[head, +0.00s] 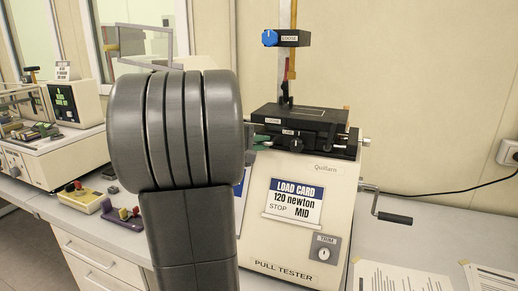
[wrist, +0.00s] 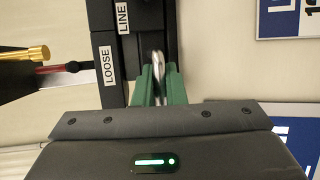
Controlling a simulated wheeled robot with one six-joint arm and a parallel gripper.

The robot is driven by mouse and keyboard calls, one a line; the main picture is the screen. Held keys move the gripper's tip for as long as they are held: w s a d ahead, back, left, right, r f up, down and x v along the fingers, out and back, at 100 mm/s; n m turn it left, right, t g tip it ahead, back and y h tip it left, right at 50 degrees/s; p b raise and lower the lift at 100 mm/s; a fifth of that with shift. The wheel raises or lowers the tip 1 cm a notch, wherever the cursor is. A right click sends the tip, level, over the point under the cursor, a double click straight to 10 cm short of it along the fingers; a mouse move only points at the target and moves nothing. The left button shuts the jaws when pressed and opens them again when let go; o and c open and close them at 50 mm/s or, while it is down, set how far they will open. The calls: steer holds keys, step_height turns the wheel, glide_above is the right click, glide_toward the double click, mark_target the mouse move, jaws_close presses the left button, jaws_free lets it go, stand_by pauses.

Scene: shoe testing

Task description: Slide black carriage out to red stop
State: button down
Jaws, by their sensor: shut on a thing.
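The black carriage assembly (head: 312,120) sits on top of the cream pull tester (head: 300,205), with labels LOOSE and LINE on its front. In the wrist view its black blocks (wrist: 105,88) fill the upper middle. My gripper (wrist: 158,76) has its green fingers shut on a small silver handle (wrist: 158,62) at the side of the black assembly. In the head view my arm hides most of the gripper. A thin red part (head: 286,72) stands upright behind the carriage; I cannot tell whether it is the red stop. A red rod (wrist: 55,69) shows in the wrist view.
A black block with a blue knob (head: 270,38) is on the post above the carriage. A crank (head: 390,217) sticks out from the tester's right side. Papers (head: 400,277) lie on the bench at lower right. Another machine (head: 70,105) stands at left.

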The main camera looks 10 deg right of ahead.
steer(key=shift+s+d, duration=0.15)
steer(key=c, duration=1.8)
jaws_free()
steer(key=shift+o, duration=0.2)
steer(key=b+v, duration=0.2)
steer(key=v, duration=1.1)
steer(key=shift+s+a+b, duration=0.2)
steer(key=shift+a+b, duration=0.15)
steer(key=shift+b, duration=0.05)
